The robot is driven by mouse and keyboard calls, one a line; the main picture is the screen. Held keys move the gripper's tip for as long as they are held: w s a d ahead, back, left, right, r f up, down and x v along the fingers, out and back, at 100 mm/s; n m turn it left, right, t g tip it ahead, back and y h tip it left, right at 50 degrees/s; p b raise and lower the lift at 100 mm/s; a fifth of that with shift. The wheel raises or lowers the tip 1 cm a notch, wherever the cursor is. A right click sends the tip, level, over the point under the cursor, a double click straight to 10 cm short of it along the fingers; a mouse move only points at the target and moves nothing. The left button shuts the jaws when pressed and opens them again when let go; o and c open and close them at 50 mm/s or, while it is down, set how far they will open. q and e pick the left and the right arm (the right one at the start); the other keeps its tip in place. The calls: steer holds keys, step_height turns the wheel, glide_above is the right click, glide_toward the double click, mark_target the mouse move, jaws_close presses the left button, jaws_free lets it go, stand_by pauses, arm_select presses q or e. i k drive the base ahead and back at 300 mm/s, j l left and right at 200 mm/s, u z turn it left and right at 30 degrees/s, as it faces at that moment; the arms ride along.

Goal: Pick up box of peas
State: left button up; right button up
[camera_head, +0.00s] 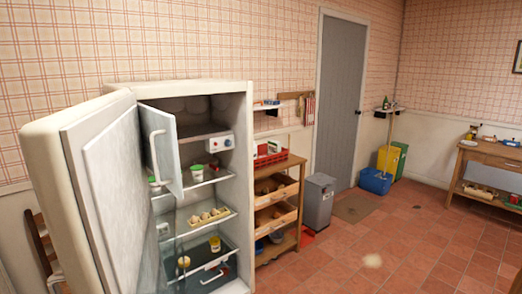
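I cannot pick out a box of peas for certain at this distance. A small green-and-white item (273,147) stands at the red crate on the wooden shelf unit; I cannot tell what it is. The fridge (243,130) at the left stands with its large outer door (95,200) open, and a smaller inner door (160,145) is open too. The upper compartment (188,115) looks dark, and I see no box in it. Neither of my grippers is in view.
Fridge shelves hold a white-and-green tub (197,173), an egg tray (208,217) and a yellow jar (215,243). A wooden shelf unit (276,218), a grey bin (318,200) and a blue bucket (375,182) stand rightward. A table (490,152) is far right.

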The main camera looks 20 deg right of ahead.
mark_target(274, 146)
steer(key=l, duration=0.65)
steer(key=i+l, duration=0.15)
steer(key=l, duration=0.15)
steer(key=i+l, duration=0.1)
steer(key=l, duration=0.2)
steer(key=i+l, duration=0.15)
steer(key=l, duration=0.2)
steer(key=i+l, duration=0.3)
steer(key=i+l+u, duration=0.1)
steer(key=i+l, duration=0.2)
steer(key=l, duration=0.2)
steer(key=i+l, duration=0.25)
steer(key=l, duration=0.2)
steer(key=i+l+u, duration=0.1)
steer(key=i+l, duration=0.2)
steer(key=i+l+u, duration=0.1)
steer(key=i+l, duration=0.15)
steer(key=l, duration=0.3)
steer(key=i+l, duration=0.25)
steer(key=l, duration=0.25)
steer(key=i+l+u, duration=0.1)
steer(key=i+l, duration=0.15)
steer(key=l, duration=0.2)
steer(key=i+l, duration=0.2)
steer(key=l, duration=0.3)
steer(key=i+l, duration=0.3)
steer(key=i+l+u, duration=0.1)
steer(key=i+l, duration=0.2)
steer(key=l, duration=0.25)
